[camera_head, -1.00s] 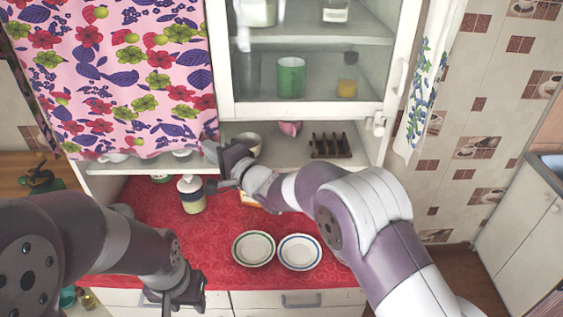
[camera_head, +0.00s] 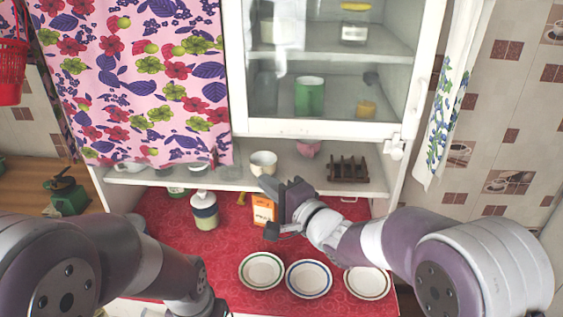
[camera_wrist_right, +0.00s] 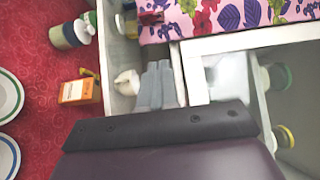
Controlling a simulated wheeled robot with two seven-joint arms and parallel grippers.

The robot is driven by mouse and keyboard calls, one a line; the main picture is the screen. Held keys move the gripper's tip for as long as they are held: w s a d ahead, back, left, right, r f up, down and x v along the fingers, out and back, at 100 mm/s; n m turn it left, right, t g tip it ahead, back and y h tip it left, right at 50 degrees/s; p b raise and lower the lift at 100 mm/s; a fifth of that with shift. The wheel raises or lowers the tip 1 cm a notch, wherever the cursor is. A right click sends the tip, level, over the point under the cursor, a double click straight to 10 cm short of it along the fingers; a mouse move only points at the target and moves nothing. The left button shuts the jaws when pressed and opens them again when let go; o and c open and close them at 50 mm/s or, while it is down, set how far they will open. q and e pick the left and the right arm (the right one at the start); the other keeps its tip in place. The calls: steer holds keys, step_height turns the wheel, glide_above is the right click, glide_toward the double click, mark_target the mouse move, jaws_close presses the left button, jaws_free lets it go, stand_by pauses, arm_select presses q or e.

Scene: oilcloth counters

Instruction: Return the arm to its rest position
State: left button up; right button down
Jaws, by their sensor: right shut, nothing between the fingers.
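My right arm reaches in from the right in the head view. Its gripper (camera_head: 284,200) is shut and empty, in front of the shelf edge and over the red counter. It partly overlaps an orange box (camera_head: 262,213). In the right wrist view the grey fingers (camera_wrist_right: 157,86) are together with nothing between them, and a white cup shows behind them. My left arm comes in from the left; its gripper (camera_head: 208,306) is at the bottom edge, mostly cut off, so its jaws cannot be read.
Three plates lie along the front of the red counter (camera_head: 235,235): green-rimmed (camera_head: 261,271), blue-rimmed (camera_head: 309,279) and another (camera_head: 367,283) beside my right arm. A lidded jar (camera_head: 204,211) stands left. The open shelf holds a white cup (camera_head: 263,163) and a dark rack (camera_head: 348,168).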

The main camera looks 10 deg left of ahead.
steer(key=s+d+f+n+g+h, duration=0.3)
steer(key=d+f+n+h, duration=0.55)
steer(key=f, duration=0.55)
arm_select(q)
steer(key=shift+a+f+b, duration=0.25)
steer(key=shift+f+b, duration=0.75)
steer(key=shift+f, duration=0.05)
arm_select(e)
steer(key=s+d+f+g+h, duration=0.2)
steer(key=s+d+f+g, duration=0.1)
steer(key=s+d, duration=0.6)
steer(key=s+d+f+g+h, duration=0.2)
steer(key=s+d+f+g, duration=0.1)
steer(key=s+d, duration=0.6)
steer(key=shift+s+d+g+h, duration=0.25)
steer(key=shift+s+g+h, duration=0.1)
steer(key=shift+s+g, duration=0.5)
